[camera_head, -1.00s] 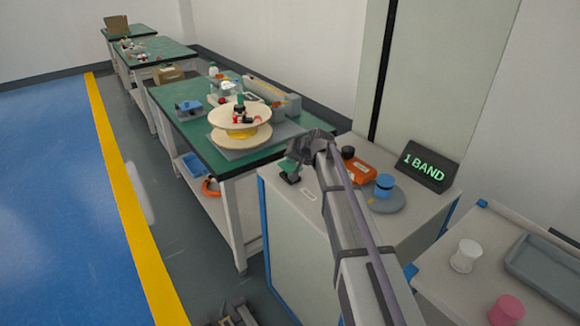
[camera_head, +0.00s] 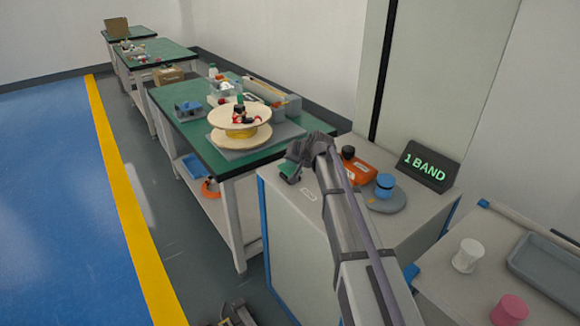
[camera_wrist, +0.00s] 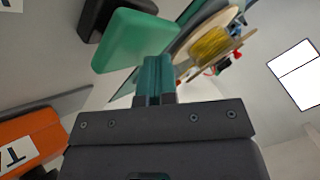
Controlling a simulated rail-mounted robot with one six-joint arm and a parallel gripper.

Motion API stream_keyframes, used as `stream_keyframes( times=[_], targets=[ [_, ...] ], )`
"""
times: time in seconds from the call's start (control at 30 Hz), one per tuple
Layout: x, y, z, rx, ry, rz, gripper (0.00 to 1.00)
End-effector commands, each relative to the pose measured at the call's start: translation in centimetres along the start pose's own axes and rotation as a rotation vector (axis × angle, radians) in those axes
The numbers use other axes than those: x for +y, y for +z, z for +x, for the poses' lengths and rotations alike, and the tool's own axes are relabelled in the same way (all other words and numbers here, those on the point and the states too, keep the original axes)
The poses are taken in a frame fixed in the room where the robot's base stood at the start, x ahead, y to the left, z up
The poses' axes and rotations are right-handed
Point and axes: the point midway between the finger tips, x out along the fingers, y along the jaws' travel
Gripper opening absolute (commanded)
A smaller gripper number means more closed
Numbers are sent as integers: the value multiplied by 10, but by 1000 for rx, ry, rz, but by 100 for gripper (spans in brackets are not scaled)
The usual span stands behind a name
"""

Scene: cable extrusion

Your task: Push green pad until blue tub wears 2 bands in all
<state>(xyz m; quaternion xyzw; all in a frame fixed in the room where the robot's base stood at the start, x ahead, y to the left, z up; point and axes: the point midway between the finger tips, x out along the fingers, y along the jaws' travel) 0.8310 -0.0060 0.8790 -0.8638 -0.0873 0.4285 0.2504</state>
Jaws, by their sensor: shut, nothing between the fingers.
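The green pad (camera_head: 287,170) is on the left part of the white cabinet top, partly hidden by my gripper (camera_head: 294,168) in the head view. In the wrist view the pad (camera_wrist: 138,40) is a green block on a dark base, just beyond my shut, empty fingers (camera_wrist: 156,72). The fingertips are close to its edge; I cannot tell whether they touch it. The blue tub (camera_head: 384,185) stands upright on a grey round plate (camera_head: 387,203). Its bands are too small to make out. A dark sign (camera_head: 429,166) reads "1 BAND".
An orange box (camera_head: 358,170) with a black top part stands between my gripper and the tub. A green-topped bench (camera_head: 190,132) with a large spool (camera_head: 240,120) is at the left. A white spool (camera_head: 467,256) and a pink one (camera_head: 508,309) stand at the right.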

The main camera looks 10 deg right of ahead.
Motion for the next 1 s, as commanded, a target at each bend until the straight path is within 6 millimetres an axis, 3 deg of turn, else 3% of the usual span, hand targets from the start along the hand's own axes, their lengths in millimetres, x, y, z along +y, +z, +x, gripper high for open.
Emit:
stream_keyframes(
  times=[1.0],
  targets=[
    [6,6,8,-1,0,0,0]
  ],
)
